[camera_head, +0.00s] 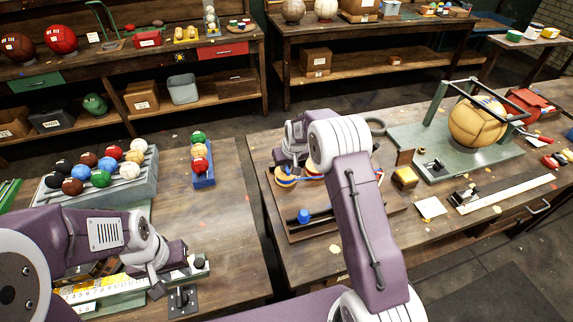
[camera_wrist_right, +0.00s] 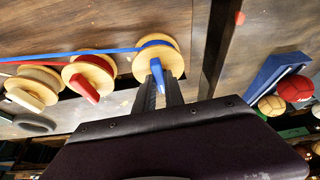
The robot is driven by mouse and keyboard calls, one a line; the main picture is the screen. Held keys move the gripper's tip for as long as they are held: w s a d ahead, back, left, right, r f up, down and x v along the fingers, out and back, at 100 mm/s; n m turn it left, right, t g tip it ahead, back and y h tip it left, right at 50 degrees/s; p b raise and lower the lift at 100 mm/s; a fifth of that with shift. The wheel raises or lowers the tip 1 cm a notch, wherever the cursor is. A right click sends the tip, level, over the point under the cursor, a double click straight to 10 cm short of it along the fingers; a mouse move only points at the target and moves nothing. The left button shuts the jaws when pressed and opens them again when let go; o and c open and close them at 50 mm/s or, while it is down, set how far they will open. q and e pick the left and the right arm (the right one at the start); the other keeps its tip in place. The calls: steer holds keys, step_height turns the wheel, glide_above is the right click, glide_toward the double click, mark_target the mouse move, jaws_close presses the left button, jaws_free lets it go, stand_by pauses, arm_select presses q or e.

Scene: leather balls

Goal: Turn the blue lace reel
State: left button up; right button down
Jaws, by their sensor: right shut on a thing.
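The blue lace reel (camera_wrist_right: 148,61) is a pale wooden disc wound with blue, with a blue handle (camera_wrist_right: 157,71) on its face. A blue lace (camera_wrist_right: 70,54) runs from it to the left in the right wrist view. My right gripper (camera_wrist_right: 161,88) is shut on that handle. In the head view my right arm covers part of the reels, and a wooden disc with blue (camera_head: 285,180) shows below the wrist. My left gripper (camera_head: 184,262) is over the left table beside a black fixture; its finger opening is unclear.
A red reel (camera_wrist_right: 104,66) and a white reel (camera_wrist_right: 50,77) stand beside the blue one. A tan ball (camera_head: 478,122) rests in a green frame. A blue rack (camera_head: 204,180) holds small balls.

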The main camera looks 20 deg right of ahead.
steer(key=shift+m, duration=0.4)
steer(key=c, duration=1.4)
jaws_free()
steer(key=shift+c, duration=0.2)
steer(key=shift+s+r, duration=0.1)
steer(key=shift+r, duration=0.3)
steer(key=b+v, duration=0.1)
steer(key=v, duration=0.7)
steer(key=shift+s+a+r, duration=0.1)
steer(key=shift+a, duration=0.05)
